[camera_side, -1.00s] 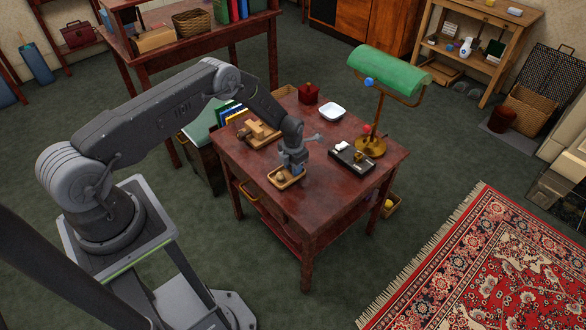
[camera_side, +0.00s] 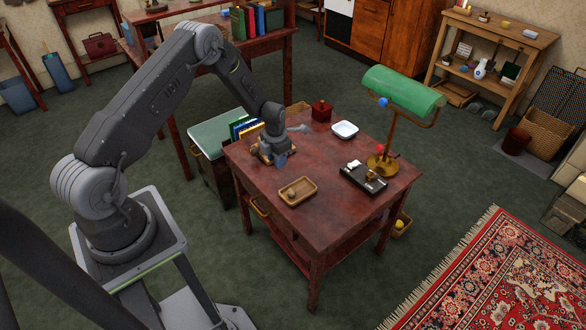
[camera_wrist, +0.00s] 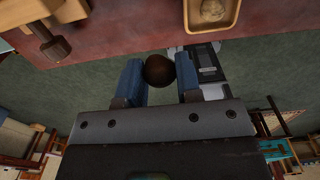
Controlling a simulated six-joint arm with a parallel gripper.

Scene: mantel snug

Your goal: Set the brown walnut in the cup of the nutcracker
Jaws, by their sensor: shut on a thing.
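My gripper (camera_wrist: 159,78) is shut on the brown walnut (camera_wrist: 159,70), a dark round nut between the two blue fingers in the wrist view. In the side view my gripper (camera_side: 276,157) is over the back left part of the table. The wooden nutcracker is mostly hidden behind it there. In the wrist view the nutcracker (camera_wrist: 62,10) shows at the top left, cut by the frame edge, with a darker screw knob. The walnut is apart from it; its cup is not clearly visible.
A wooden tray (camera_side: 312,187) with a paler nut (camera_side: 291,194) lies near the table's front left. The front right is clear.

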